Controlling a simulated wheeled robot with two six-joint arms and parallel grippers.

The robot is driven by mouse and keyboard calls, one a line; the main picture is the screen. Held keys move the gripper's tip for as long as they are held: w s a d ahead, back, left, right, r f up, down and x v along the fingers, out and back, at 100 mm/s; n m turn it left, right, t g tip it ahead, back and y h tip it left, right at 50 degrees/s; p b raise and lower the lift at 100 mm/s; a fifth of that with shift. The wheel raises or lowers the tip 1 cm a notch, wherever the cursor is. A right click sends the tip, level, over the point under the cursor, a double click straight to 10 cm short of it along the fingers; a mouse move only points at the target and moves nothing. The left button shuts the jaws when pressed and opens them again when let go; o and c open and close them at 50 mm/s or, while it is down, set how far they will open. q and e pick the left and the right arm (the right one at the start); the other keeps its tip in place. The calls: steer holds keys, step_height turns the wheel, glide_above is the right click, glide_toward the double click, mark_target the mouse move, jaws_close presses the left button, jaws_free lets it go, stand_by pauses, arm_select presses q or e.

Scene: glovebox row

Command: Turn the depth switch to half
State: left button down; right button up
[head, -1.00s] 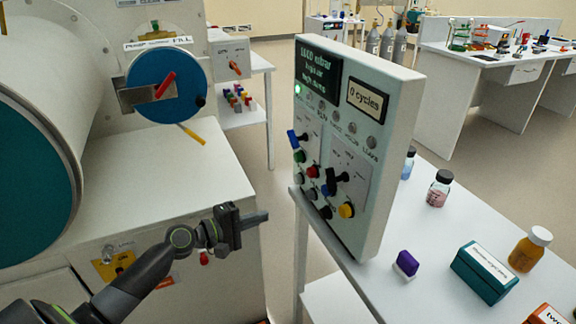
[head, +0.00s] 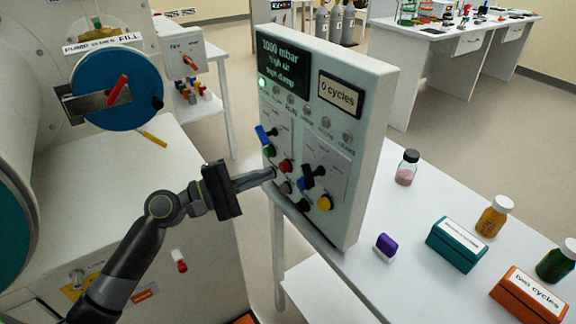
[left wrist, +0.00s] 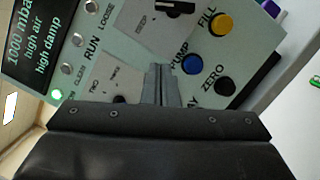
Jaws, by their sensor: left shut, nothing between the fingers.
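The control panel (head: 350,190) stands upright on a white table, with a display reading 1000 mbar, high air, high damp. It has two rotary switches: one with a blue handle (head: 265,134) and one with a black handle (head: 312,176). The black-handled switch also shows at the top of the left wrist view (left wrist: 175,8). The small lettering does not let me tell which is the depth switch. My left gripper (head: 272,174) is shut and empty, its tips close to the panel face left of the black-handled switch; contact cannot be told. My right gripper is out of view.
Red (head: 286,166), blue (left wrist: 192,64) and yellow (left wrist: 219,24) buttons sit close around the fingertips. A purple block (head: 386,247), a teal box (head: 457,244) and bottles stand on the table at right. The glovebox port (head: 115,88) is at left.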

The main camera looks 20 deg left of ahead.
mark_target(304, 167)
arm_select(q)
steer(key=d+p, duration=0.1)
steer(key=d+r+p, duration=0.1)
steer(key=d, duration=0.1)
steer(key=w+d+r+p, duration=0.1)
steer(key=d, duration=0.1)
steer(key=shift+d+r, duration=0.1)
steer(key=shift+d, duration=0.1)
steer(key=shift+s+d, duration=0.25)
steer(key=shift+d, duration=0.05)
steer(key=shift+s+d+r+m+g+y, duration=0.15)
steer(key=shift+r+m, duration=0.1)
steer(key=shift+m, duration=0.7)
steer(key=shift+s+d+r+m+g+y, duration=0.1)
steer(key=shift+r+m+g, duration=0.15)
steer(key=shift+m, duration=0.65)
steer(key=shift+s+d+r+m+g+y, duration=0.15)
steer(key=shift+r+m, duration=0.1)
steer(key=shift+m, duration=0.7)
